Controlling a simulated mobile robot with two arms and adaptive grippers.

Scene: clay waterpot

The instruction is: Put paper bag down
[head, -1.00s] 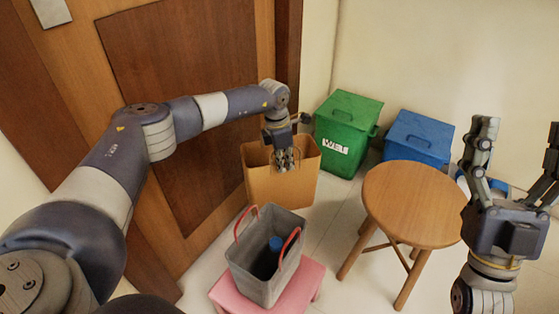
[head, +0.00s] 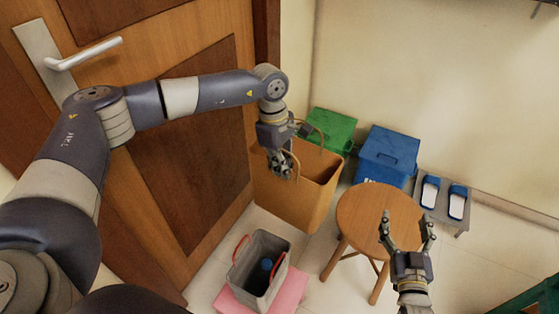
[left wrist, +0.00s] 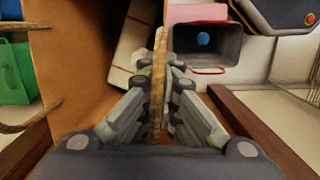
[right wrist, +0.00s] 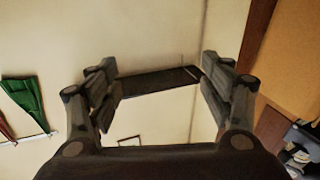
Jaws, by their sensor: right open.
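The brown paper bag (head: 298,198) is upright and open at the top, beside the wooden door in the head view. Its side also fills much of the left of the left wrist view (left wrist: 75,70). My left gripper (head: 284,168) is at the bag's rim, shut on a rope handle, which runs between the fingers in the left wrist view (left wrist: 158,85). The second handle hangs loose. I cannot tell whether the bag's base touches the floor. My right gripper (head: 407,228) is open and empty, in front of the round stool in the head view.
A wooden stool (head: 375,213) stands right of the bag. Green (head: 333,126) and blue (head: 388,152) bins stand behind it. A grey basket (head: 262,268) sits on a pink stool (head: 292,292) in front. Slippers (head: 430,193) rest on a low rack (head: 445,213). Some floor between basket and bag is clear.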

